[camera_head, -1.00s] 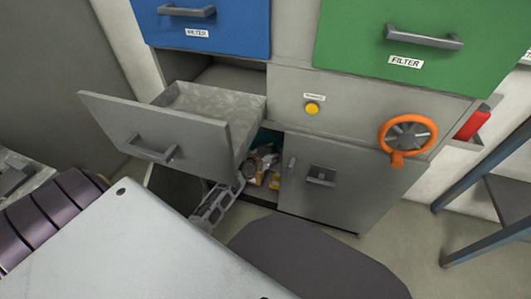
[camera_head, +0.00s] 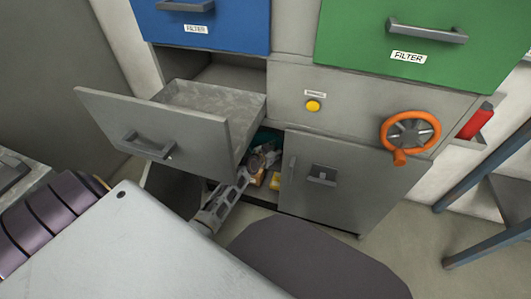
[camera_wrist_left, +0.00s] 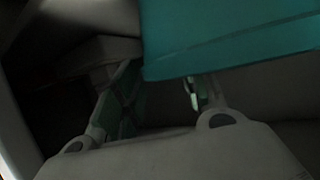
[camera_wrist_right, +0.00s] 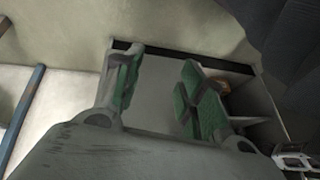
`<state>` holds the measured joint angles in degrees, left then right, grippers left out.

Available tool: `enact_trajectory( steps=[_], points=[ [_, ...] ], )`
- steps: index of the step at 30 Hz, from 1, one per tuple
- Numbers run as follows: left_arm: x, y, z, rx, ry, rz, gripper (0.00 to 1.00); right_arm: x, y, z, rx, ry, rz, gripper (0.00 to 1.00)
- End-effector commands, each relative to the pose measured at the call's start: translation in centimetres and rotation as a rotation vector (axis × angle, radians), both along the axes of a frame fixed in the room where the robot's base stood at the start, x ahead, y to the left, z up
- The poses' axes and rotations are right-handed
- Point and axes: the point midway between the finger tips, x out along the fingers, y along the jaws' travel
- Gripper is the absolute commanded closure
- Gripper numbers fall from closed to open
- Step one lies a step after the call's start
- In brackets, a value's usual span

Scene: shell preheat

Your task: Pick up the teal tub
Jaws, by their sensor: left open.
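The teal tub (camera_wrist_left: 230,38) fills the upper right of the left wrist view, close beyond the fingers. In the head view only a dark teal patch of it (camera_head: 264,137) shows inside the lower cabinet, behind the open drawer's edge. My left gripper (camera_head: 252,168) reaches into the cabinet opening, partly hidden by the drawer front. In the left wrist view its fingers (camera_wrist_left: 160,97) are apart; whether one touches the tub I cannot tell. My right gripper (camera_wrist_right: 160,85) shows in its own wrist view with fingers apart and nothing between them.
A pulled-out grey drawer (camera_head: 157,130) hangs over the cabinet opening. A closed grey door (camera_head: 345,190) stands right of the opening. Yellow items (camera_head: 276,181) lie inside the cabinet. An orange valve wheel (camera_head: 410,133) and a blue-framed stand (camera_head: 490,205) are to the right.

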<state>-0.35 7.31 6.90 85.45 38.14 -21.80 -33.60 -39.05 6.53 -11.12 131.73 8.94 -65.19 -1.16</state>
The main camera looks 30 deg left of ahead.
Motion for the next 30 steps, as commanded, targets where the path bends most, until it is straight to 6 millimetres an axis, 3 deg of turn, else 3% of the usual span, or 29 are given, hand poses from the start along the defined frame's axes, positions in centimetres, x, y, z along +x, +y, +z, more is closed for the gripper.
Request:
enact_trajectory(
  steps=[9,26,30],
  points=[
    [2.0,-0.1,-0.9,-0.001,0.000,0.000,0.58,0.2,0.4,-2.2,0.032,-0.032,-0.013,0.60],
    [2.3,-0.2,-1.0,0.000,0.000,0.000,0.58,0.3,0.5,-2.3,0.036,-0.036,-0.015,0.60],
    [2.3,-0.2,-1.0,0.000,0.001,0.000,0.74,0.3,0.5,-2.3,0.036,-0.036,-0.015,0.60]
  ],
)
